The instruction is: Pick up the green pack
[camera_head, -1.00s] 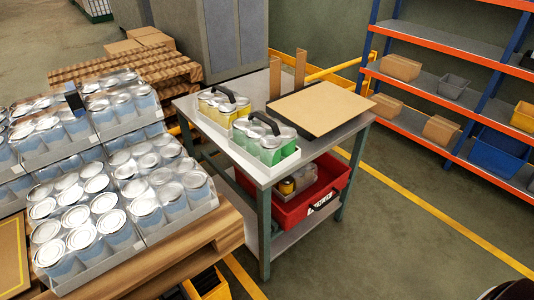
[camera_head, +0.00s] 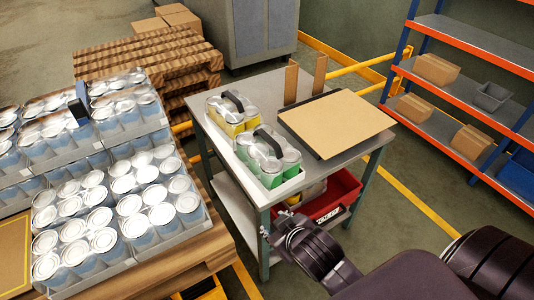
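The green pack (camera_head: 272,174) holds several green cans with pale lids and has a black carrying handle on top. It stands upright in a white tray at the front edge of the grey table (camera_head: 222,150). My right gripper (camera_head: 288,226) is in front of the table, below and a little right of the green pack, apart from it. Its fingers are small and dark against my arm, so I cannot tell whether they are open. My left gripper is out of view.
A yellow pack (camera_head: 238,124) stands just behind the green pack. A flat brown board (camera_head: 337,122) lies to the right. A red crate (camera_head: 335,196) is on the lower shelf. Blue-white cans (camera_head: 163,217) fill pallets at left. A shelf rack (camera_head: 478,93) stands at right.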

